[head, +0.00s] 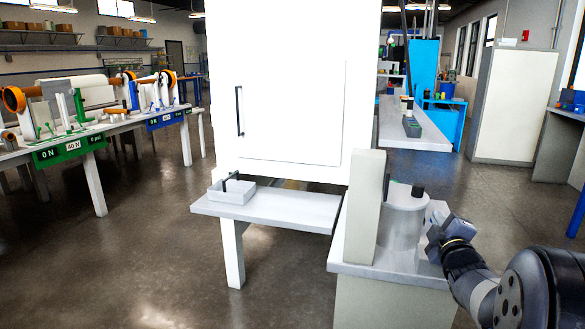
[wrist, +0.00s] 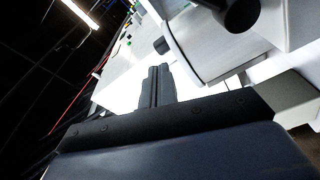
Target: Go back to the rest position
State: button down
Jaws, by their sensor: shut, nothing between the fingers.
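My gripper (head: 440,236) is at the right of the head view, beside a light grey cylindrical vessel (head: 403,222). It appears just to the right of the vessel; whether they touch cannot be told. In the wrist view my gripper (wrist: 158,82) has its two dark fingers together, with nothing seen between them. A large pale curved body with black knobs (wrist: 240,14) fills the upper right of the wrist view.
The vessel stands on a grey bench (head: 388,276) with an upright panel (head: 365,205). A tall white cabinet (head: 290,110) stands behind a low table (head: 275,208) bearing a small tray (head: 232,195). Open floor (head: 130,240) lies to the left.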

jog(key=s+d+m+h, duration=0.1)
jog(key=s+d+m, duration=0.2)
jog(key=s+m, duration=0.65)
jog(key=w+a+n, duration=0.2)
jog(key=w+n, duration=0.6)
jog(key=w, duration=0.1)
jog(key=w+a+n+y, duration=0.1)
jog(key=w+a+n, duration=0.25)
jog(key=a, duration=0.25)
jog(key=s, duration=0.8)
jog(key=shift+s+a+r+p, duration=0.15)
jog(key=shift+a+p, duration=0.2)
jog(key=shift+a, duration=0.05)
